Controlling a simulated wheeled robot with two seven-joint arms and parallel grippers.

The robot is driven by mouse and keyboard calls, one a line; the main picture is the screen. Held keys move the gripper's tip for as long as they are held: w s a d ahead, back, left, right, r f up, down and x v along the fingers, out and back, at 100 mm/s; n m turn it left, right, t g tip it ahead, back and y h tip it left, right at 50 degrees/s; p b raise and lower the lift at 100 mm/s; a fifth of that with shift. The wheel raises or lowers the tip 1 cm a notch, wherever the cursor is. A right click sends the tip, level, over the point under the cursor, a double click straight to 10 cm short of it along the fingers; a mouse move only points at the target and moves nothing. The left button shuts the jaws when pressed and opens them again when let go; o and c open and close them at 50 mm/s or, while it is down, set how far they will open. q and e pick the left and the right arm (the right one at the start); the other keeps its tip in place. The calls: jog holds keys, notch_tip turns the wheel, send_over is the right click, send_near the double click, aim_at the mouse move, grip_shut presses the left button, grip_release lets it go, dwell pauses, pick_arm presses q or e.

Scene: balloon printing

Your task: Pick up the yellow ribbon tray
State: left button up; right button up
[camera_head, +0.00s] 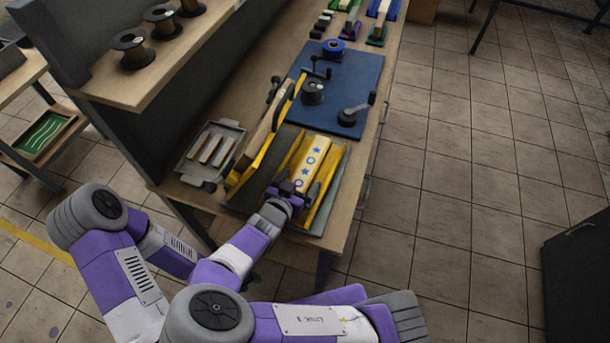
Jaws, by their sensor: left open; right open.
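The yellow ribbon tray (327,181) lies near the front end of the wooden bench, on a grey-green plate. A pale yellow strip (313,152) printed with blue stars and rings runs along its middle. My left gripper (290,190) is at the tray's near end, over the lower end of the strip, and is open. It hides that end of the tray. Its fingertips are small and dark here, so I cannot tell whether they touch the tray. My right gripper is not in view.
A yellow-sided fixture with a wooden bar (262,130) stands close left of the tray. Spools stand on a shelf (115,93).

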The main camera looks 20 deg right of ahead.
jog(key=c, duration=1.1)
jog(key=shift+c, duration=0.9)
jog(key=shift+r, duration=0.2)
